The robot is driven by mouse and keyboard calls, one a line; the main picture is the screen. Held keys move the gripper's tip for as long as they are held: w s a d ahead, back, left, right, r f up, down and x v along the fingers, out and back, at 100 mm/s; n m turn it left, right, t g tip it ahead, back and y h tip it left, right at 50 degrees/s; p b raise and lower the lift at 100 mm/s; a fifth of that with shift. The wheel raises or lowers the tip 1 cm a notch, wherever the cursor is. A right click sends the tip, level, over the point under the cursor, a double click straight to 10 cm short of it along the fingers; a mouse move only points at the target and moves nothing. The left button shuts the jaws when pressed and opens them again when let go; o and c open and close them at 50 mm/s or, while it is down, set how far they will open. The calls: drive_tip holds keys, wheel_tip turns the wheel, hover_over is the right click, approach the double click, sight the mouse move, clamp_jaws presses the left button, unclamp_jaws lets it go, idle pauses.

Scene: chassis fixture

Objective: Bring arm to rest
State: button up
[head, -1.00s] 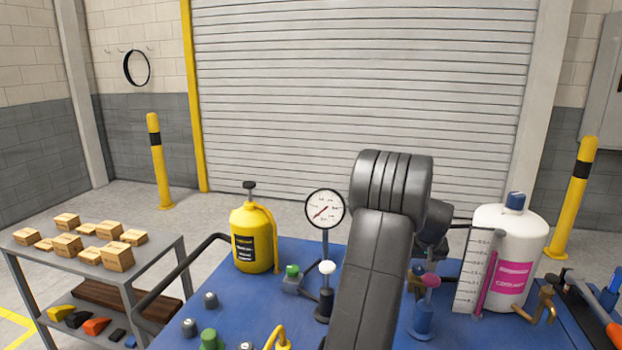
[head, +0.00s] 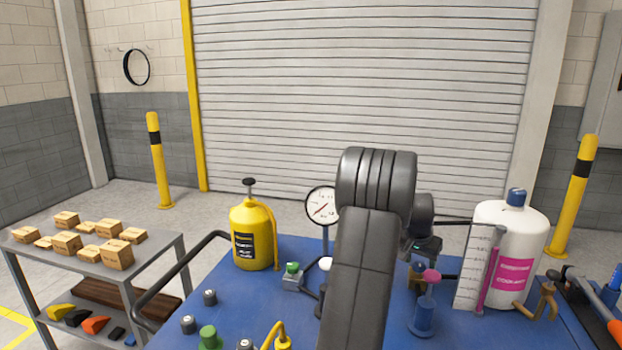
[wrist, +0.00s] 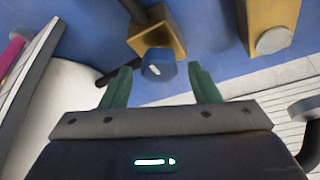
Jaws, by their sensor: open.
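My gripper (wrist: 161,88) is open in the wrist view, its two green fingers apart with nothing held between them. A blue knob (wrist: 158,62) on a brass block (wrist: 155,32) shows beyond the fingertips, in line with the gap; I cannot tell how far off it is. In the head view my arm rises over the blue bench (head: 250,300), bent at its top. The arm hides much of the gripper there.
On the bench stand a yellow bottle (head: 252,238), a dial gauge (head: 321,207), a pink-topped plunger (head: 426,305) and a white tank (head: 512,225). A grey cart (head: 160,262) with small boxes is at left. The air above the bench's left side is clear.

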drive_tip(key=shift+m+g+h, duration=0.3)
drive_tip(key=shift+m+g, duration=0.1)
drive_tip(key=shift+m, duration=0.85)
drive_tip(key=shift+m+g+h, duration=0.3)
drive_tip(key=shift+m+g, duration=0.1)
drive_tip(key=shift+m, duration=0.85)
drive_tip(key=shift+a, duration=0.1)
